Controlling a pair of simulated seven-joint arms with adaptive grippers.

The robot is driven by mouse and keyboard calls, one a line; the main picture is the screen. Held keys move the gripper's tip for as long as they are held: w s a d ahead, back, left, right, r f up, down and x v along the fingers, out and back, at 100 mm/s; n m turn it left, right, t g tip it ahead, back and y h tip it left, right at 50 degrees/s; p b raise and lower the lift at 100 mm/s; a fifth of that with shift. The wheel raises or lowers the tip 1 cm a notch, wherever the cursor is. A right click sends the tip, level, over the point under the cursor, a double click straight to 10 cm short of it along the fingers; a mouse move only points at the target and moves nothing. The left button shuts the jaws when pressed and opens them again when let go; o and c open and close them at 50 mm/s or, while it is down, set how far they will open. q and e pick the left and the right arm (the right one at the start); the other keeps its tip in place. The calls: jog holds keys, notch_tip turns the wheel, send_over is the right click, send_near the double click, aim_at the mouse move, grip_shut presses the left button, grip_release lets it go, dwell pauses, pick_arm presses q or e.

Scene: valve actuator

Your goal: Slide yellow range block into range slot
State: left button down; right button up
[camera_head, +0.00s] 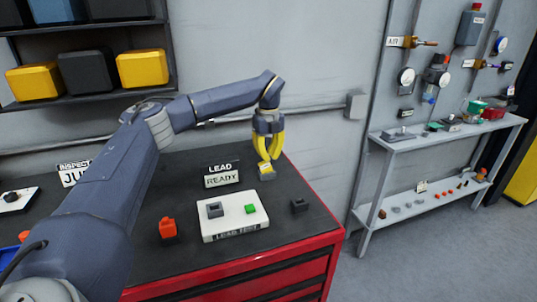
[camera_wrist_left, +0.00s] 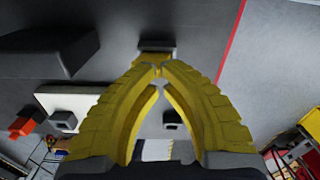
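My left gripper (camera_head: 266,160) points down over the back right part of the bench. Its yellow fingers, also large in the left wrist view (camera_wrist_left: 159,70), come together at a small yellow block (camera_head: 267,170) with grey on it. The yellow block shows at the fingertips in the left wrist view (camera_wrist_left: 143,61), against a grey piece (camera_wrist_left: 157,47). The fingers look closed on it; its contact with the bench is unclear. A small dark block with an opening (camera_head: 300,205) sits right of the white board; I cannot tell whether it is the range slot. My right gripper is out of view.
The white LEAD TEST board (camera_head: 234,220) carries a grey socket (camera_head: 215,210) and a green block (camera_head: 251,209). A READY sign (camera_head: 222,180) stands behind it. An orange piece (camera_head: 168,228) is left of the board. The bench's red edge (camera_head: 250,264) is in front.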

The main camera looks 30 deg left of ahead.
pick_arm(q)
jog(key=shift+f, duration=1.05)
dwell(0.8)
jog(key=shift+r, duration=0.15)
notch_tip(320, 180, up, 14)
jog(key=shift+r, duration=0.2)
dwell(0.8)
jog(key=shift+f, duration=6.35)
jog(key=shift+f, duration=1.05)
jog(key=shift+r, duration=0.2)
